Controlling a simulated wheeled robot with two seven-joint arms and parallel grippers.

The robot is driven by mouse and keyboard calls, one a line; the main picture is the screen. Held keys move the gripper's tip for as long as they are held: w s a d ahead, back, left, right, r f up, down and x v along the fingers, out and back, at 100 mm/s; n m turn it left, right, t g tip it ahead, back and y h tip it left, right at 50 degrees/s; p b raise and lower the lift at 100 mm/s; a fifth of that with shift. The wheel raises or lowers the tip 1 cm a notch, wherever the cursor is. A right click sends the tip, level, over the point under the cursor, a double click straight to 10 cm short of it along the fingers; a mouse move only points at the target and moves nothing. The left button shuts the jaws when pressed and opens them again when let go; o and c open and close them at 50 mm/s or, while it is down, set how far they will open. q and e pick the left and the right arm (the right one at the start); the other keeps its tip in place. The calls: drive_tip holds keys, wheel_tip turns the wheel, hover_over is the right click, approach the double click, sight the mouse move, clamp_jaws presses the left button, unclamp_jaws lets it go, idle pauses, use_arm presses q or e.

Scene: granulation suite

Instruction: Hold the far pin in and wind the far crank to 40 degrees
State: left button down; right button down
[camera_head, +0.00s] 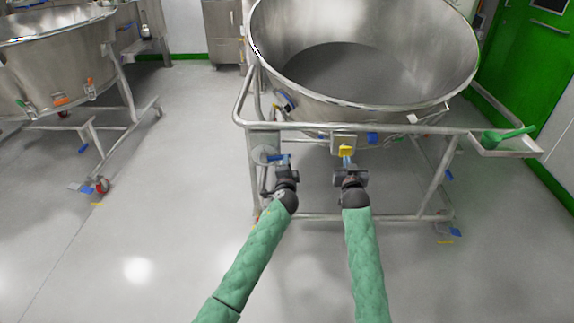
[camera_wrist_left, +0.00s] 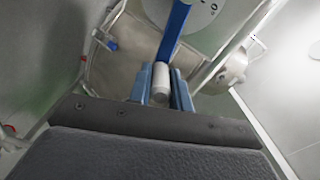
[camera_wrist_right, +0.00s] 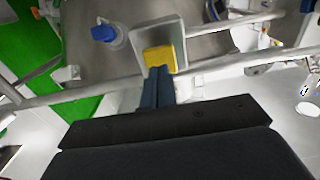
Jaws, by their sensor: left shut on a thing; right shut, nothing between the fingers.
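The crank has a round grey plate (camera_head: 264,153) at the left end of the bin's frame. In the left wrist view its blue arm (camera_wrist_left: 175,35) runs from the plate (camera_wrist_left: 203,10) to a pale cylindrical grip (camera_wrist_left: 161,84). My left gripper (camera_head: 284,161) is shut on that grip, with a blue finger on each side. The yellow pin (camera_head: 346,150) sits in a grey housing (camera_head: 343,137) on the front rail. My right gripper (camera_head: 347,163) is shut and empty, its fingertips at the yellow pin face (camera_wrist_right: 159,57). I cannot tell how far the pin is in.
The large steel bin (camera_head: 375,115) stands in a tubular frame (camera_head: 400,129). A green scoop (camera_head: 505,136) lies in a side tray (camera_head: 520,148) at right. Another wheeled bin (camera_head: 55,70) stands at left. The floor (camera_head: 180,190) between them is clear.

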use_arm(q)
drive_tip(key=shift+a+r, duration=0.15)
use_arm(e)
drive_tip(key=shift+s+r, duration=0.1)
drive_tip(key=shift+s, duration=1.7)
use_arm(q)
drive_tip(key=c, duration=1.1)
unclamp_jaws()
drive_tip(key=shift+s+f, duration=0.2)
drive_tip(key=shift+s, duration=0.4)
drive_tip(key=shift+s+r, duration=0.1)
drive_tip(key=shift+s, duration=4.3)
